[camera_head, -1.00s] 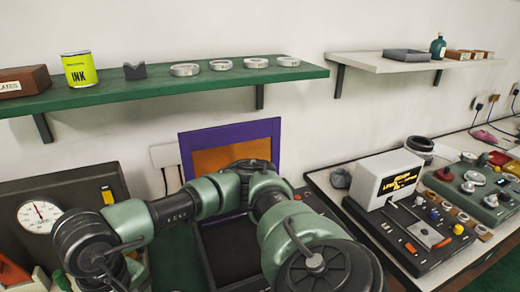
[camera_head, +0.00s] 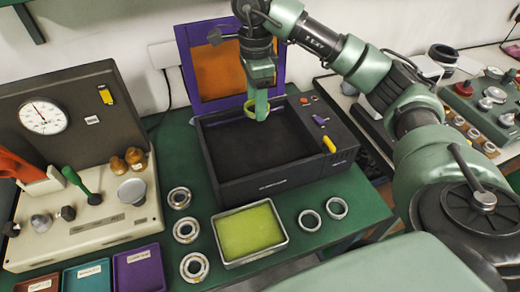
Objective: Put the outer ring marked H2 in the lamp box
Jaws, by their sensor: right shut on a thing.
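The lamp box (camera_head: 230,190) is a black open-topped box with a raised purple-framed lid (camera_head: 182,62) that has an orange panel. My right gripper (camera_head: 259,103) points down over the box opening, toward its back edge. It is shut on a ring (camera_head: 249,112), which is small and partly hidden by the fingers. I cannot read any mark on this ring, so I cannot tell if it is H2. The ring appears above the box floor. My left gripper is not in view.
Several loose rings (camera_head: 186,229) lie left of the box. Two more (camera_head: 309,220) lie at its front right. A yellow-green tray (camera_head: 285,243) sits in front. A dial gauge station (camera_head: 90,240) stands left, with small coloured trays (camera_head: 162,270) before it.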

